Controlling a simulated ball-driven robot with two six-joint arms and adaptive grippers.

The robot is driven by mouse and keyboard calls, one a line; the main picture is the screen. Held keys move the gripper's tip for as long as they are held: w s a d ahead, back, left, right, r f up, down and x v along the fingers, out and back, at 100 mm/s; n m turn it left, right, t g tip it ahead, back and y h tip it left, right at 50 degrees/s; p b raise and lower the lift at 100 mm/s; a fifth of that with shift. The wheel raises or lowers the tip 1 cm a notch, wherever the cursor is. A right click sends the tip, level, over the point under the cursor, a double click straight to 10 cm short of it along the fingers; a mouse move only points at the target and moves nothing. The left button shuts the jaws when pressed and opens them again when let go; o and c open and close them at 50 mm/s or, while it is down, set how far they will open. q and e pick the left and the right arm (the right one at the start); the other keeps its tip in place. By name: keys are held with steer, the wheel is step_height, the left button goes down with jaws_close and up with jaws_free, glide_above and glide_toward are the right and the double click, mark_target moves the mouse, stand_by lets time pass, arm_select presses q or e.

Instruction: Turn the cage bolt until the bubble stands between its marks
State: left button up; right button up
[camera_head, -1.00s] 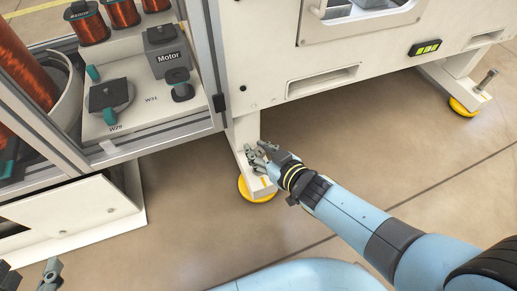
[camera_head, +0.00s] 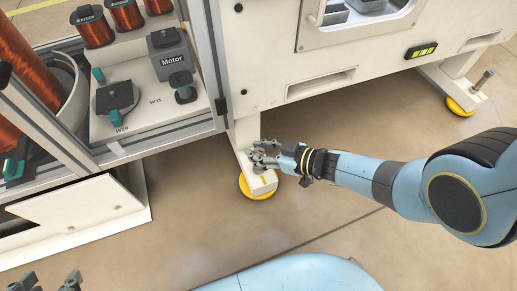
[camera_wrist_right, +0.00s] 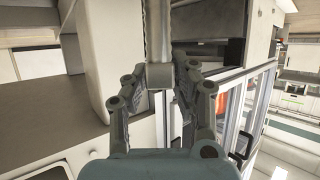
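The level (camera_head: 421,51) is a small black box with a yellow-green window on the white machine's front. The bubble's place between its marks is too small to read. The left foot (camera_head: 262,184) has a yellow round pad; its bolt is mostly hidden by my right gripper (camera_head: 262,153). In the right wrist view a threaded bolt (camera_wrist_right: 158,30) with a blocky end stands between the fingers of that gripper (camera_wrist_right: 160,85). The fingers look spread around it; contact is not clear. My left gripper (camera_head: 48,284) shows only partly at the bottom left corner, away from everything.
A second foot (camera_head: 461,105) with a bare upright bolt (camera_head: 486,81) stands at the right. A glazed cabinet with copper wire spools (camera_head: 92,27) and a motor (camera_head: 167,55) is at the left. The floor (camera_head: 200,235) before the machine is clear.

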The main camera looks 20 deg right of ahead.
steer(key=o, duration=0.4)
steer(key=v, duration=1.2)
